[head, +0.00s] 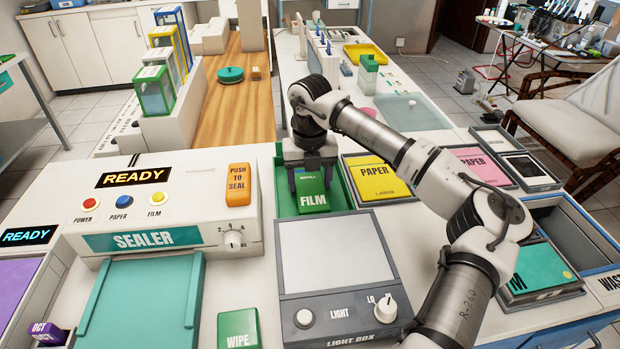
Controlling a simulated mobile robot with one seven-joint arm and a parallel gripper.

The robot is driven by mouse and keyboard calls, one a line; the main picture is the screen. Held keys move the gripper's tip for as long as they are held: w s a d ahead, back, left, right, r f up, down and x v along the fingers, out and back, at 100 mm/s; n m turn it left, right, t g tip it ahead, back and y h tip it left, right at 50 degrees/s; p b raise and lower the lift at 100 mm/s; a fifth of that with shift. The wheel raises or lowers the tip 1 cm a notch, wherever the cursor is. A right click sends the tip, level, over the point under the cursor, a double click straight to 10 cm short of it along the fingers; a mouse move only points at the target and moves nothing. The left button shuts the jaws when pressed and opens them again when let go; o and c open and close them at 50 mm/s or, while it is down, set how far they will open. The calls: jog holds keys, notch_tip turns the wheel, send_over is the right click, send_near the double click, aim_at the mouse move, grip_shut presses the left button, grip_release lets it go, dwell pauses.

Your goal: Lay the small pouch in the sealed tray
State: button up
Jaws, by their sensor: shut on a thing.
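A small green pouch labelled FILM (313,200) is between the fingers of my gripper (312,178). The fingers are shut on its two sides near its far end. The pouch is inside or just over a green-rimmed tray (284,208) behind the light box. I cannot tell whether it touches the tray floor. My gripper and wrist hide the tray's far part. No label reading "sealed" is visible on this tray.
The white sealer (150,232) stands left of the tray, with READY lit. The light box (335,262) lies in front. A yellow paper pack (376,180) and a pink paper pack (478,165) lie to the right. A green WIPE block (238,328) sits at the front.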

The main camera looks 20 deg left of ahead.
aim_at(310, 185)
jog(key=shift+f, duration=0.15)
jog(key=o, duration=1.1)
notch_tip(310, 185, up, 12)
jog(key=shift+r+b, duration=0.15)
jog(key=shift+b, duration=0.55)
